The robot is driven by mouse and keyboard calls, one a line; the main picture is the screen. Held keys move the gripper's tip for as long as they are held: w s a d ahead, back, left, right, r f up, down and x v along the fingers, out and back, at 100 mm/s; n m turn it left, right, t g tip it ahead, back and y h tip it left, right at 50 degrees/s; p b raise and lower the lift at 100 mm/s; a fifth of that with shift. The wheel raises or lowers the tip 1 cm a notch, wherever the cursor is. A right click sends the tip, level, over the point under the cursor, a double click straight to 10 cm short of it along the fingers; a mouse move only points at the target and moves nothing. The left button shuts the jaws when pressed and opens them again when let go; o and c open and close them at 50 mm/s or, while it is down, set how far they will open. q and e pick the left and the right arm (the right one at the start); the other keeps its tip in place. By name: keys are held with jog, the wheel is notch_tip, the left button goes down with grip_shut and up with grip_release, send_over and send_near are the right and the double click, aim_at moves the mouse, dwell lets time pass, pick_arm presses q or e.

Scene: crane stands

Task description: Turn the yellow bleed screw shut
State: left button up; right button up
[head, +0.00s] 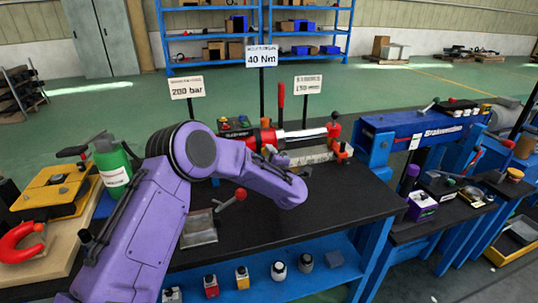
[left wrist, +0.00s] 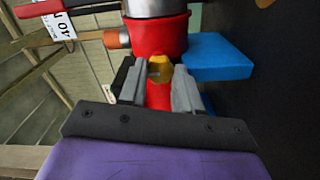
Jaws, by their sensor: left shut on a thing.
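The yellow bleed screw (left wrist: 159,68) shows in the left wrist view, on the red end of a cylinder (left wrist: 158,36). My left gripper (left wrist: 157,82) has its two grey fingers on either side of the screw and is shut on it. Part of the screw is hidden between the fingers. In the head view my left gripper (head: 277,158) is at the near side of the red and silver cylinder (head: 300,136) on the bench. The screw is hidden there behind my arm and gripper. My right gripper is in neither view.
The black bench top (head: 340,205) is clear at the front right. Signs reading 200 bar (head: 187,87) and 40 Nm (head: 262,56) stand behind the cylinder. A red-knobbed lever (head: 240,194) is close to my arm. A blue block (left wrist: 218,57) is beside the cylinder's red end.

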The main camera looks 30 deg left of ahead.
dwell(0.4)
pick_arm(q)
jog(key=o, duration=1.1)
jog(key=shift+c, duration=0.2)
jog(key=shift+d, duration=0.1)
jog(key=b+v, duration=0.1)
jog(key=v, duration=0.9)
jog(key=shift+s+d+b, duration=0.15)
jog(key=shift+s+b, duration=0.05)
jog(key=shift+b, duration=0.1)
